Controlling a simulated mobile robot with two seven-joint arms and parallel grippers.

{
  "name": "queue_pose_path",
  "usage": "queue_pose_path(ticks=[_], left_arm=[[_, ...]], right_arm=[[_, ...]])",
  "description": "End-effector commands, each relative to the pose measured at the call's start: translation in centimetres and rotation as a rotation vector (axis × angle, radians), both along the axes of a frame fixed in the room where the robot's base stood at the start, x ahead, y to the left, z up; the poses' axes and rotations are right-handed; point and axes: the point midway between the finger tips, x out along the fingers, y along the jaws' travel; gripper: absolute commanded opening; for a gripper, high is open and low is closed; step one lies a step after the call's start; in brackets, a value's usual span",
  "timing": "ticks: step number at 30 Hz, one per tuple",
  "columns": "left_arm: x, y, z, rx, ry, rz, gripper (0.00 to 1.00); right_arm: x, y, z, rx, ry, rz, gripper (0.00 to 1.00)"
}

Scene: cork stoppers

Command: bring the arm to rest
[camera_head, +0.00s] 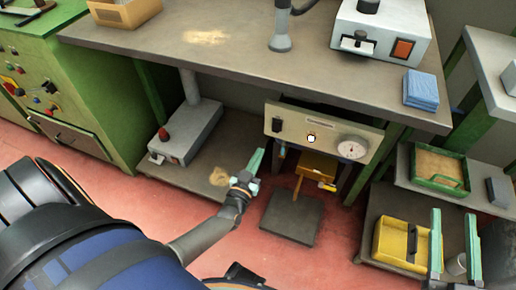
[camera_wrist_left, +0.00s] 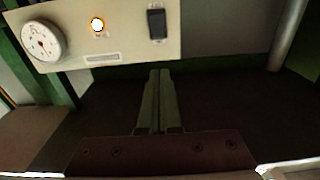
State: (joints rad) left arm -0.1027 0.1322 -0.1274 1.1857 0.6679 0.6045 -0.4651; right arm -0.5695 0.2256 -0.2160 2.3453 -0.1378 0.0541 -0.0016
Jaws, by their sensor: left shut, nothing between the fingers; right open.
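My left gripper (camera_head: 258,155) reaches in from the left, below the workbench top and in front of the panel with a dial. Its pale green fingers are together with nothing between them. In the left wrist view the closed fingers (camera_wrist_left: 160,75) point toward the dark space under the panel. My right gripper (camera_head: 454,218) is at the lower right, its two fingers apart and empty, beside the yellow bin.
The workbench (camera_head: 240,50) overhangs the panel (camera_head: 318,131) with its gauge. A grey machine (camera_head: 188,132) stands on the low shelf at left. A green tray (camera_head: 437,168) and a yellow bin (camera_head: 392,243) sit at right. Red floor (camera_head: 325,262) is open below.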

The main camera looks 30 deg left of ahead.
Motion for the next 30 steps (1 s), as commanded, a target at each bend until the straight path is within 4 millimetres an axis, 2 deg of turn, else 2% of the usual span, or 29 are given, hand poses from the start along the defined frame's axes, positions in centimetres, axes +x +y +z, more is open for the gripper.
queue_pose_path(ticks=[15, 18, 20, 23, 30], left_arm=[[0.0, 0.0, 0.0, 0.000, 0.000, 0.000, 0.00], [0.0, -0.5, 0.5, 0.001, -0.007, -0.019, 0.00], [-0.1, -1.3, 1.4, 0.006, -0.020, -0.049, 0.00], [-0.5, -3.6, 4.0, 0.017, -0.049, -0.133, 0.00], [-3.6, -10.2, 12.5, 0.081, -0.122, -0.362, 0.00]], right_arm=[[0.0, 0.0, 0.0, 0.000, 0.000, 0.000, 0.50], [0.0, 0.0, 0.0, 0.000, 0.000, 0.000, 0.50], [0.0, 0.0, 0.0, 0.000, 0.000, 0.000, 0.50], [0.0, 0.0, 0.0, 0.000, 0.000, 0.000, 0.50], [0.0, 0.0, 0.0, 0.000, 0.000, 0.000, 0.50]])
